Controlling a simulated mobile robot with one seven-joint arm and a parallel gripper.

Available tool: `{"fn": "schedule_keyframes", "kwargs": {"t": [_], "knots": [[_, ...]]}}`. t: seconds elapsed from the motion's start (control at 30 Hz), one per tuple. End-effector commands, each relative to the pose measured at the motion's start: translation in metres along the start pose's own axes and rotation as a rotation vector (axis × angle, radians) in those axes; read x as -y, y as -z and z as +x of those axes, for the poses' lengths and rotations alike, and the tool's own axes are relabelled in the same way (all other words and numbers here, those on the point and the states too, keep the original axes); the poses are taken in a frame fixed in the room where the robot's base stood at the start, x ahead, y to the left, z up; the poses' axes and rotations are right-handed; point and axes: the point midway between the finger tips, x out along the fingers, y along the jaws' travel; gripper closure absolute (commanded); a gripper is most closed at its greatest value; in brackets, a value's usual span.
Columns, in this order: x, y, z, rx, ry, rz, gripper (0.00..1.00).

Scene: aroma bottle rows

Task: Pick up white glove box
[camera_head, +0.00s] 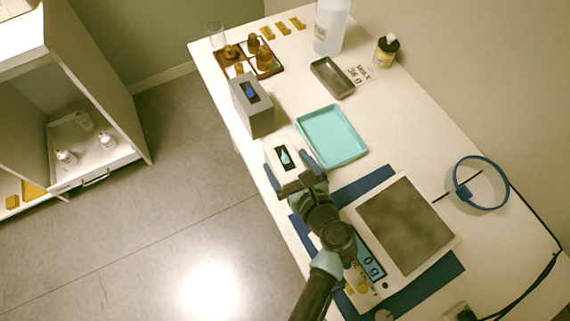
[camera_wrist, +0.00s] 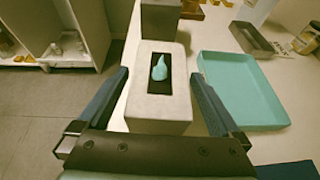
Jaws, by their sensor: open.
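The white glove box (camera_head: 275,151) stands on the table near its left edge, with a teal glove showing in the dark slot on its top. It also fills the middle of the wrist view (camera_wrist: 174,108). My gripper (camera_head: 289,172) is open. In the wrist view its two dark blue fingers (camera_wrist: 158,90) stand on either side of the near part of the box, with a visible gap on each side. The lower part of the box's near face is partly hidden by the gripper body.
A teal tray (camera_head: 364,156) lies close to the right of the box. A grey box (camera_head: 263,119) with a blue glove stands just behind it. A scale (camera_head: 440,254) sits in front on the right. A brown bottle rack (camera_head: 276,72) and metal tray (camera_head: 320,66) are further back.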

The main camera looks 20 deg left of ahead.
Motion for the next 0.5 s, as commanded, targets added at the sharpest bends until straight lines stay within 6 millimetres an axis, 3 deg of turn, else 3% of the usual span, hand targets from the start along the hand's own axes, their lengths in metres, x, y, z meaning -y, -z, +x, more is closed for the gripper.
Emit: {"fn": "schedule_keyframes", "kwargs": {"t": [0.13,0.4,0.5], "knots": [[0.000,0.000,0.018,0.000,-0.002,-0.001,0.00],[0.000,-0.001,0.020,0.000,0.000,0.000,0.00],[0.000,-0.001,0.020,0.000,0.000,0.000,0.18]]}}
